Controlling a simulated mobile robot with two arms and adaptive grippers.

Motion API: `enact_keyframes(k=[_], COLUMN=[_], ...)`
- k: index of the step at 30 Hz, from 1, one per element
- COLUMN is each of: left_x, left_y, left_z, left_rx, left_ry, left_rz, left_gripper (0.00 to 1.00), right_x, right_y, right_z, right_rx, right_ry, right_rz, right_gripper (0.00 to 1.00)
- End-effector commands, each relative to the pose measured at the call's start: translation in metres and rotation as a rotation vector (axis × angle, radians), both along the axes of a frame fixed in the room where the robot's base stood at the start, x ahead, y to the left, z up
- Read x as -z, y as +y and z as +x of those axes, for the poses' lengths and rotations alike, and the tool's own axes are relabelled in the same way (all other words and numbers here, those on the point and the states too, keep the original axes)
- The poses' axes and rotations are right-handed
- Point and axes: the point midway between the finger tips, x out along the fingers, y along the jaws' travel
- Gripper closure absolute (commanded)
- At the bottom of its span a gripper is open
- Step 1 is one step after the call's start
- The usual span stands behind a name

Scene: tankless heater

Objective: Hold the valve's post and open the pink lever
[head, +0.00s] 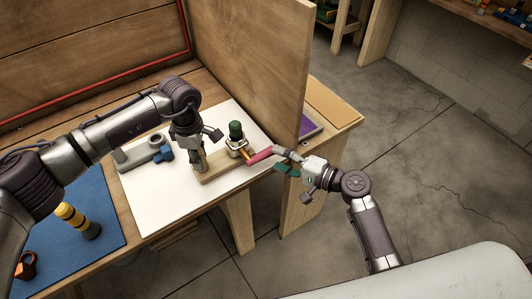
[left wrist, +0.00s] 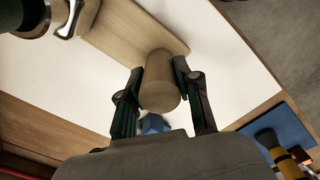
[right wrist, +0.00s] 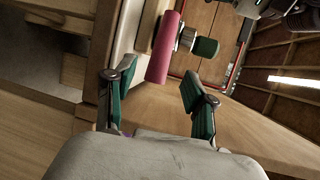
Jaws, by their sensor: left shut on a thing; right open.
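The valve (head: 238,147), metal with a dark green cap, stands on a wooden base (head: 217,170) on a white board. Its pink lever (head: 261,156) sticks out to the right; the lever also shows in the right wrist view (right wrist: 164,48). My left gripper (head: 199,160) is shut on the round wooden post (left wrist: 160,85) at the base's left end, one finger on each side. My right gripper (head: 288,162) is open at the lever's free end. In the right wrist view, the lever's tip lies between the open fingertips (right wrist: 158,80), with room on both sides.
A grey fitting with a blue knob (head: 162,154) lies left of the base. A blue mat (head: 85,250) holds a yellow-and-black tool (head: 76,219) and an orange piece (head: 26,265). A tall wooden panel (head: 255,65) rises just behind the valve.

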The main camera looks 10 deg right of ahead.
Motion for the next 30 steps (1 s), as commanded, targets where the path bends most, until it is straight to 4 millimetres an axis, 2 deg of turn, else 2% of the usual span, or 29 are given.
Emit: enact_keyframes(k=[3, 9, 20, 23, 30], left_x=[0.001, 0.001, 0.002, 0.002, 0.002], left_y=[0.000, 0.000, 0.000, 0.000, 0.000], left_z=[-0.001, -0.001, -0.001, -0.001, -0.001], left_rx=[0.001, 0.001, 0.000, 0.000, 0.000], left_ry=[0.003, 0.003, 0.003, 0.003, 0.003], left_rz=[0.002, 0.002, 0.002, 0.002, 0.002], left_gripper=[1.00, 1.00, 1.00, 1.00, 1.00], right_x=[0.003, 0.009, 0.010, 0.010, 0.010], right_y=[0.016, 0.031, 0.035, 0.035, 0.035], right_z=[0.016, 0.031, 0.035, 0.035, 0.035], right_rx=[-0.001, 0.001, 0.000, 0.001, 0.001], right_ry=[-0.001, 0.000, 0.001, 0.001, 0.001], right_rz=[0.001, -0.002, -0.002, -0.002, -0.002], right_gripper=[0.45, 0.45, 0.45, 0.59, 0.99])
